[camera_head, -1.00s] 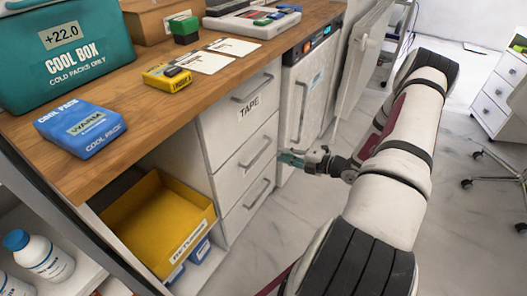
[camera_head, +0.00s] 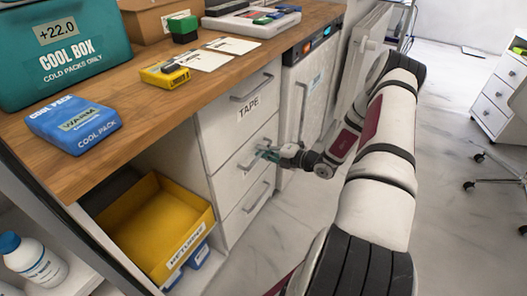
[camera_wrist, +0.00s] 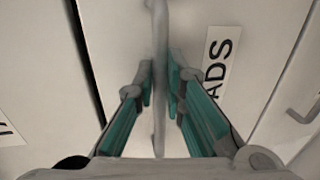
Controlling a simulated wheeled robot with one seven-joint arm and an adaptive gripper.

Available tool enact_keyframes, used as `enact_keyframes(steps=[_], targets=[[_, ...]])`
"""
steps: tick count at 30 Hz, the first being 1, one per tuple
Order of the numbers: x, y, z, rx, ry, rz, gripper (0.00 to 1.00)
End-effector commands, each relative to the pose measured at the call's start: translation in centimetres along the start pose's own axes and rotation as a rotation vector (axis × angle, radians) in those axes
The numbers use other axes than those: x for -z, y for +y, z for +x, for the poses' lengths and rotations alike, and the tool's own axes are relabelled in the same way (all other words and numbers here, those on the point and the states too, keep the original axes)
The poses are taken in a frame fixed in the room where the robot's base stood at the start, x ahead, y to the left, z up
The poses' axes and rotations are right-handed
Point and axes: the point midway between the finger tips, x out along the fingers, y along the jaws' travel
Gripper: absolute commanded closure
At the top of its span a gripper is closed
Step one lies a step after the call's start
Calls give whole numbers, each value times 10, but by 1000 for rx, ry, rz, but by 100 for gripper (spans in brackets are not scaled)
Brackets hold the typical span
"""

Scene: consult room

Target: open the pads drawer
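The pads drawer (camera_head: 235,172) is the middle white drawer of the cabinet, under the drawer labelled TAPE. It looks shut. In the wrist view its label (camera_wrist: 217,62) shows the letters "ADS", the rest hidden by my right finger. My gripper (camera_head: 266,153) is at the drawer's bar handle (camera_head: 250,160), covering part of it. In the wrist view the teal fingers of my gripper (camera_wrist: 160,85) lie on either side of the handle (camera_wrist: 160,25). The fingers are close to the bar; I cannot tell whether they press on it.
The TAPE drawer (camera_head: 240,100) is above and another drawer (camera_head: 240,215) below, both shut. A yellow returns bin (camera_head: 150,230) stands in the open bay at left. The wooden counter (camera_head: 130,105) holds a cool box and packs. Clear floor (camera_head: 300,215) lies before the drawers.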

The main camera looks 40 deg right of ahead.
Motion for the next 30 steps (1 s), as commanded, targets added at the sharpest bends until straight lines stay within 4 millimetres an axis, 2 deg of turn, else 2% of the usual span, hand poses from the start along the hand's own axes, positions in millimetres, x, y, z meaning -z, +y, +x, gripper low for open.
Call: enact_keyframes(steps=[9,14,20,30], targets=[[0,0,-1,0,0,0,100],[0,-2,-11,1,0,1,100],[0,-8,-44,2,-3,3,100],[0,-27,-134,3,-4,3,100]])
